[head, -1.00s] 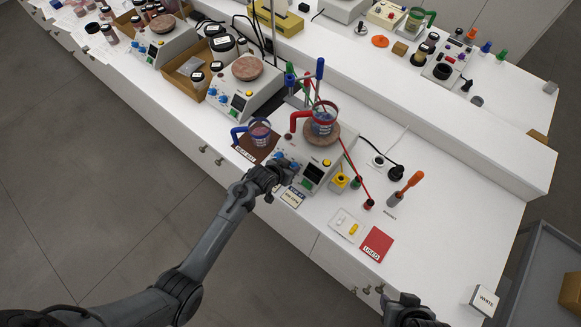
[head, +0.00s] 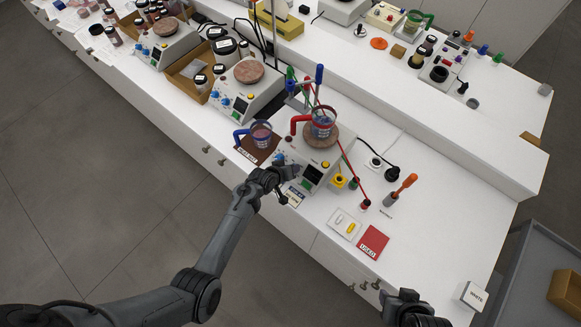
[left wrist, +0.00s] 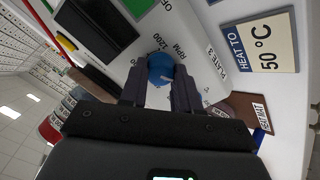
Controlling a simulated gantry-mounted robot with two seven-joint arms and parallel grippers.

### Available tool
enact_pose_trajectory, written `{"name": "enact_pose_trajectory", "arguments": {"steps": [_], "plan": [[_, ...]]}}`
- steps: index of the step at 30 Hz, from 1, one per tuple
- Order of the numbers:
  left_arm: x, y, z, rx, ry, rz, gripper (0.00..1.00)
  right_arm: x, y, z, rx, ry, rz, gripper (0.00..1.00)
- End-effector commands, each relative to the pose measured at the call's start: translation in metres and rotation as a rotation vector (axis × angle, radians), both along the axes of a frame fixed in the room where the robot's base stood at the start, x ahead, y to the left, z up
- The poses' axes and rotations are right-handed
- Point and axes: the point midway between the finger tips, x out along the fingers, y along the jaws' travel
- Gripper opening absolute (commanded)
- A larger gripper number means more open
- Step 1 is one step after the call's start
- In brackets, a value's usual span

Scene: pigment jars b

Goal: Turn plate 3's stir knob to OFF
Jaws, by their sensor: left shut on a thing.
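Plate 3 (head: 310,173) is a pale hotplate with a dark display, a green button and blue knobs on its sloping front panel. A mug with a red handle (head: 321,124) stands on its round top. My left gripper (head: 287,172) is at the panel's front. In the left wrist view its fingers (left wrist: 160,92) are shut on a round blue knob (left wrist: 160,66), beside the printed "1200 RPM" and "PLATE 3". Where the knob's mark points is unclear. My right gripper (head: 405,299) is at the bottom edge; its fingers are not clear.
A blue-handled mug (head: 262,134) stands on a brown mat just left of plate 3. A "HEAT TO 50 °C" card (left wrist: 265,42) lies in front. A yellow pot (head: 339,180), a white tray (head: 344,224) and a red "USED" card (head: 373,241) are to the right.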

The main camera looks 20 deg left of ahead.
Motion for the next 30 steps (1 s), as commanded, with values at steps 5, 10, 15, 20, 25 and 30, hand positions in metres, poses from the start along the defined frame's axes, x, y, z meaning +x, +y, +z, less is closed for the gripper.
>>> {"name": "enact_pose_trajectory", "arguments": {"steps": [5,10,15,20,25,30], "plan": [[-0.0001,-0.0004,0.0005,-0.047,0.016,0.048,0.01,0.0000,-0.0001,0.0044,0.000,0.000,0.000,0.43],[0.0000,0.0000,0.0000,-0.068,0.022,0.070,0.01,-0.0001,-0.0003,0.0053,-0.001,0.000,0.001,0.43],[-0.0001,0.0003,-0.0003,-0.073,0.024,0.075,0.01,-0.0002,-0.0009,0.0053,-0.004,0.000,0.002,0.43],[0.0001,0.0003,-0.0003,-0.072,0.023,0.074,0.01,-0.0002,-0.0013,0.0052,-0.005,0.000,0.004,0.43],[0.0000,0.0004,-0.0004,-0.072,0.023,0.074,0.45,-0.0003,-0.0013,0.0051,-0.005,0.000,0.004,0.43],[-0.0001,0.0003,-0.0003,-0.071,0.023,0.073,0.57,-0.0003,-0.0013,0.0051,-0.005,0.000,0.004,0.43]]}}
